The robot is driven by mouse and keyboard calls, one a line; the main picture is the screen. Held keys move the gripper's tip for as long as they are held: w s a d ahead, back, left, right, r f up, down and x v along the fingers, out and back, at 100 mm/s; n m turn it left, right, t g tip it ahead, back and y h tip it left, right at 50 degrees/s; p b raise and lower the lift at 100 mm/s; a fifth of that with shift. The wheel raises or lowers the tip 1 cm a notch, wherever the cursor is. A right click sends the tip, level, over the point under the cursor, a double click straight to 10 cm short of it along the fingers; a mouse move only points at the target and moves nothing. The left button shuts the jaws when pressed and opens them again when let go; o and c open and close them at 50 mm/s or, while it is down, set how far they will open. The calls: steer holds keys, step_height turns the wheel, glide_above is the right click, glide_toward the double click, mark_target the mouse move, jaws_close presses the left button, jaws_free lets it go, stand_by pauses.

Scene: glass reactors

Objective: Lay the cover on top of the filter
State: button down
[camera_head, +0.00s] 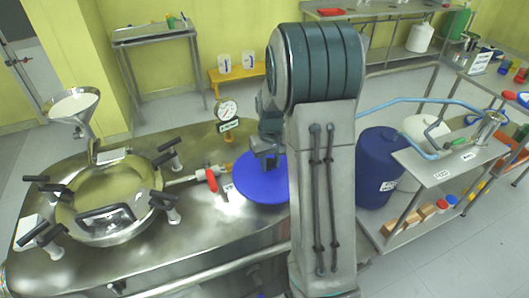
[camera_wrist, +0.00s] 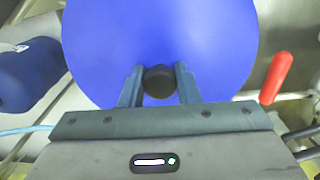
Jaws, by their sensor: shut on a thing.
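The cover is a flat blue disc (camera_head: 258,182) with a small dark knob (camera_wrist: 159,82) at its middle. In the head view it is over the right part of the steel reactor top, partly hidden by my arm. My gripper (camera_wrist: 159,86) is shut on the knob, with one finger on each side, and the disc fills the upper middle of the wrist view (camera_wrist: 160,35). My gripper also shows in the head view (camera_head: 268,160), above the disc. I cannot make out the filter; it may be hidden under the disc. I cannot tell whether the disc touches anything below.
A red-handled valve (camera_head: 211,180) and a pressure gauge (camera_head: 227,110) stand left of the disc. A round clamped lid (camera_head: 105,200) and a steel funnel (camera_head: 73,105) are farther left. A blue drum (camera_head: 378,170) and a steel cart (camera_head: 450,165) stand to the right.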

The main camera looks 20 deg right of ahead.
mark_target(270, 179)
steer(key=shift+s+f, duration=0.25)
steer(key=shift+f, duration=0.05)
steer(key=shift+w+f+b, duration=0.1)
steer(key=shift+f+b, duration=2.15)
steer(key=shift+f, duration=0.85)
steer(key=shift+f+b, duration=0.4)
steer(key=shift+f, duration=0.15)
steer(key=c, duration=1)
jaws_free()
steer(key=shift+r, duration=0.1)
step_height(270, 179, up, 14)
steer(key=shift+f+b, duration=0.2)
steer(key=shift+b, duration=0.1)
